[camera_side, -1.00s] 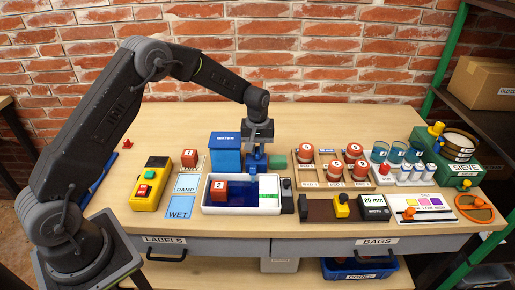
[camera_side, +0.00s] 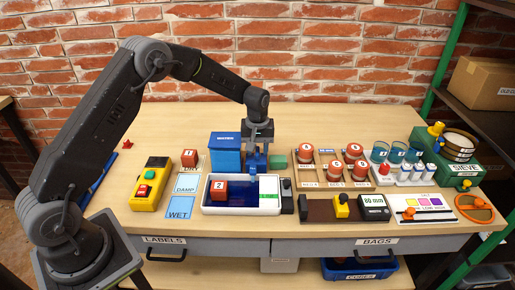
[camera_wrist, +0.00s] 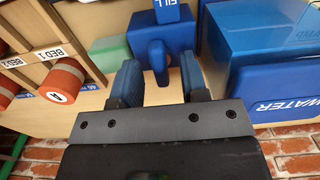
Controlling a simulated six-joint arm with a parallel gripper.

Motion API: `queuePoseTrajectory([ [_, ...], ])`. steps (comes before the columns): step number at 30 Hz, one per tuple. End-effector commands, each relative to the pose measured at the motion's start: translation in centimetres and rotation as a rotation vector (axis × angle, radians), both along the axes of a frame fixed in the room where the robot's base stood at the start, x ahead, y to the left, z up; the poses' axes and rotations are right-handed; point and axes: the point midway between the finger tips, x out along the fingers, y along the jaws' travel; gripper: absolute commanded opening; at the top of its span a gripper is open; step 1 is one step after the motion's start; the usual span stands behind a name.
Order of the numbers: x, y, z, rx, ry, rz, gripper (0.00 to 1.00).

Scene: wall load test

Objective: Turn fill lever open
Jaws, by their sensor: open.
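The blue fill lever (camera_wrist: 158,60) shows in the wrist view as a knob under a blue block with a FILL label (camera_wrist: 166,13). My gripper (camera_wrist: 158,82) is open, with its two blue fingers on either side of the lever's lower end. A gap shows between the lever and each finger; whether they touch at all is hard to tell. In the side view my gripper (camera_side: 257,164) points down at the back edge of the white tray (camera_side: 207,209), and its blue fingers blend with the lever there.
A blue WATER tank (camera_side: 226,157) stands close to the left of my gripper; a green block (camera_side: 279,161) is close on the right. The tray holds blue water and a red brick 2 (camera_side: 219,190). Red samples (camera_side: 306,152) stand in a wooden rack farther right.

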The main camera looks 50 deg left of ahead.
Motion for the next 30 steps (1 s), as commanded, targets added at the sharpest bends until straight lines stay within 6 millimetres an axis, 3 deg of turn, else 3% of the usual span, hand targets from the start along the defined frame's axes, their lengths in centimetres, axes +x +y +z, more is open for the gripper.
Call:
queuePoseTrajectory([
  [7,0.1,0.0,1.4,0.001,-0.004,-0.001,0.40],
  [21,0.1,0.0,11.1,0.000,-0.004,0.000,0.40],
  [30,0.0,0.0,13.7,0.000,0.000,0.000,0.40],
])
